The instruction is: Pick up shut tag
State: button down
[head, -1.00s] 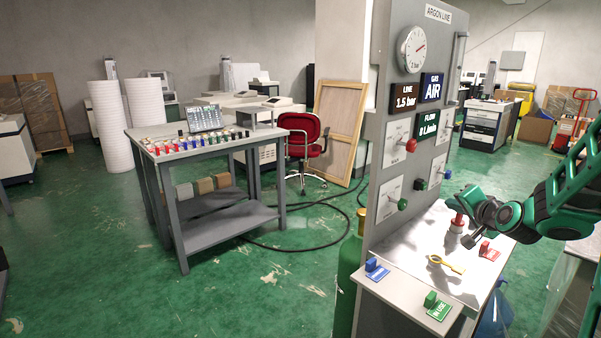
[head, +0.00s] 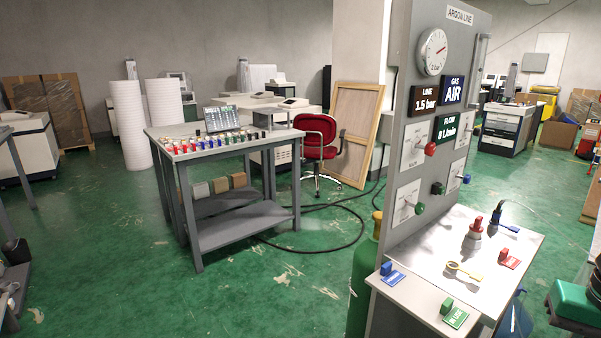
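Three tags with upright blocks lie on the white shelf (head: 409,300) of the argon line panel. The red tag (head: 509,259) is at the right, the blue tag (head: 391,274) at the front left, and the green tag (head: 454,314) at the front. The green one seems to read "IN USE"; the lettering on the red and blue ones is too small to read, so I cannot tell for sure which is the shut tag.
A yellow ring-ended piece (head: 465,271), a red-topped fitting (head: 475,236) and a blue piece (head: 504,225) are also on the shelf. The panel (head: 400,150) with knobs rises behind. A green cylinder (head: 363,285) stands left of it. A grey workbench (head: 235,230) is farther left.

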aim_at(510, 262)
jog(key=u, duration=1.55)
jog(key=k, duration=1.65)
jog(key=z, duration=1.45)
jog(key=i, duration=0.6)
jog(key=u, duration=0.1)
